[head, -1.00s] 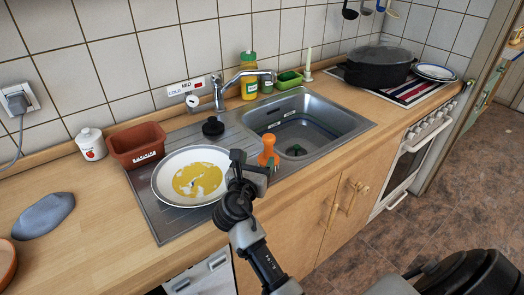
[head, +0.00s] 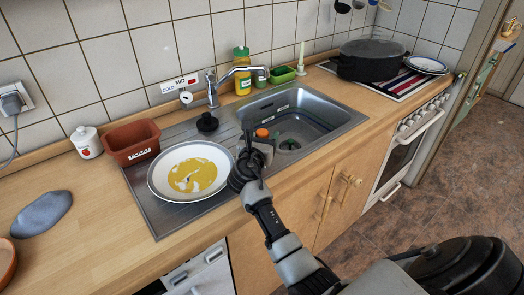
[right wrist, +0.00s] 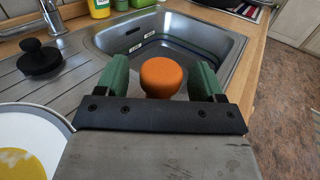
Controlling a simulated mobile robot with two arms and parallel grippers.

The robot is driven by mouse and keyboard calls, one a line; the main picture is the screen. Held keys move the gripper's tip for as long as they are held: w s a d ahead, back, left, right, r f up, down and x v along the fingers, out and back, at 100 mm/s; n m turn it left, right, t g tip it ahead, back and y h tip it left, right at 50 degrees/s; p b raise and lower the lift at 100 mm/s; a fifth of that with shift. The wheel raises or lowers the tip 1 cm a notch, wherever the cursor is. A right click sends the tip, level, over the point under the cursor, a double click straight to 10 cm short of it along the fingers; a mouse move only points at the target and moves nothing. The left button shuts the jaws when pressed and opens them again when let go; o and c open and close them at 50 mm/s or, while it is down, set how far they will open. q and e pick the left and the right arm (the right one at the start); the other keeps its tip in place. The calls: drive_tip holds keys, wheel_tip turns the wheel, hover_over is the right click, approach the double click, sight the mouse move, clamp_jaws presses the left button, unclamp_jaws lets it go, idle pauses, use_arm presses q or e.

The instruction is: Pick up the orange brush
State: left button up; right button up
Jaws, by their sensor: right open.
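The orange brush (head: 262,133) stands at the front left edge of the sink, mostly hidden behind my right gripper in the head view. In the right wrist view its rounded orange top (right wrist: 161,77) sits between the two green fingers. My right gripper (right wrist: 161,80) is open, with a finger on each side of the brush and a visible gap to each. In the head view the right gripper (head: 256,148) covers the brush's lower part. My left gripper is not in view.
A white plate with yellow residue (head: 157,183) lies on the drainboard, just left of the gripper. The steel sink basin (head: 318,113) is behind and right. A black stopper (head: 207,122), a faucet (head: 212,88) and a brown tub (head: 131,142) stand farther back. The left counter has free room.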

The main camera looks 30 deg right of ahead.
drive_tip(key=c, duration=0.9)
drive_tip(key=shift+c, duration=0.6)
drive_tip(key=shift+r, duration=0.15)
